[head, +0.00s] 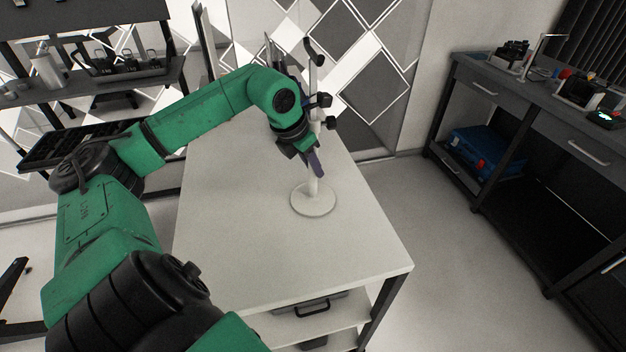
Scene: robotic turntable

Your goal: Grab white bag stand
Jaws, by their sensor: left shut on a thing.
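The white bag stand (313,200) has a round base and an upright pole with a dark hook at its top. Its base rests on the white table (235,225), toward the right edge. My left gripper (316,163) is at the lower part of the pole, shut on it, with its fingers pointing down toward the base. The gripper and wrist partly hide the pole. My right gripper is not in view.
The front and left of the table top are clear. A dark workbench (560,120) with several items stands at the right, a blue case (482,150) beneath it. Dark shelves (100,85) stand at the back left.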

